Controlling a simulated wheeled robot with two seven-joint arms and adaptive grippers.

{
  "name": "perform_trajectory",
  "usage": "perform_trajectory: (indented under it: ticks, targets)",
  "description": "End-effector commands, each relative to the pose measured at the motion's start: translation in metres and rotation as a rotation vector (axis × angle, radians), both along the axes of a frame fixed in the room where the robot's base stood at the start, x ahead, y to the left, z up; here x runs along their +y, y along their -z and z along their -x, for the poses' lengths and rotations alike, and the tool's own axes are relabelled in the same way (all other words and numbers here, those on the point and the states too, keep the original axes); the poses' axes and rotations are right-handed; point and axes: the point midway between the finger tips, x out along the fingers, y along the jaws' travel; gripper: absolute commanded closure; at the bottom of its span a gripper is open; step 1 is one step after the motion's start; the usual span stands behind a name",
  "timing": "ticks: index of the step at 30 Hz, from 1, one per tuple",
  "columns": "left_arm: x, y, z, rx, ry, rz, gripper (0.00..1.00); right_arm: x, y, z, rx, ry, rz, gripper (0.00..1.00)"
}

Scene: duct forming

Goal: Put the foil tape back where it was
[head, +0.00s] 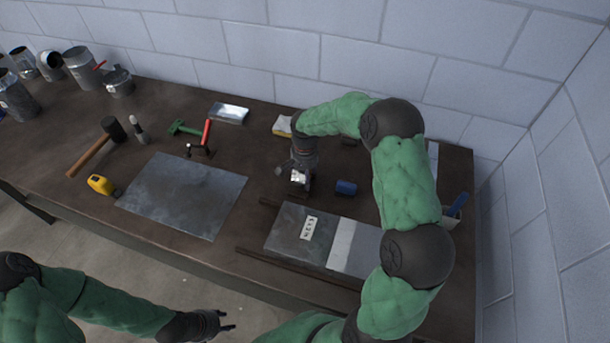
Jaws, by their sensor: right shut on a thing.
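My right gripper (301,184) points down over the back middle of the bench and is shut on a small shiny silver thing, which looks like the foil tape (298,177). The fingers partly hide it, and I cannot tell whether it touches the bench top. My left gripper (229,320) is empty and open, low in the picture in front of the bench's front edge.
A blue roll (346,187) lies just right of the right gripper. A labelled metal sheet (291,230) lies in front, and a larger bare sheet (185,195) to the left. Hammer (95,150), yellow tape measure (101,185), snips (188,129) and silver tray (229,113) lie further left.

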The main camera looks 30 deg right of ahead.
Motion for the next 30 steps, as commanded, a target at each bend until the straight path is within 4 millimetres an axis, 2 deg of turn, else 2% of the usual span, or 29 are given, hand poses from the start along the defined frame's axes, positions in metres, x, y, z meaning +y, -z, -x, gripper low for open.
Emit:
perform_trajectory:
  ticks: [3,4,6,20,23,30]
  targets:
    - [0.0,0.003,0.0,0.0,0.0,0.0,0.6,0.0,0.003,0.0,-0.001,0.0,0.0,0.65]
    - [0.0,0.003,0.0,0.0,0.0,0.0,0.6,0.0,0.004,0.0,0.0,0.0,0.0,0.31]
    - [0.0,0.002,0.0,0.0,0.0,0.0,0.6,0.0,0.003,0.0,0.0,0.0,0.0,0.11]
    - [0.0,-0.001,0.0,0.0,0.0,0.0,0.6,0.0,-0.001,0.0,0.0,0.0,0.0,0.1]
    - [0.0,-0.003,0.0,0.0,0.0,0.0,0.6,0.0,-0.013,-0.001,-0.003,0.001,0.0,0.1]
    - [0.0,-0.011,0.0,0.0,0.0,0.0,0.6,0.0,-0.061,-0.001,-0.005,-0.001,0.001,0.1]
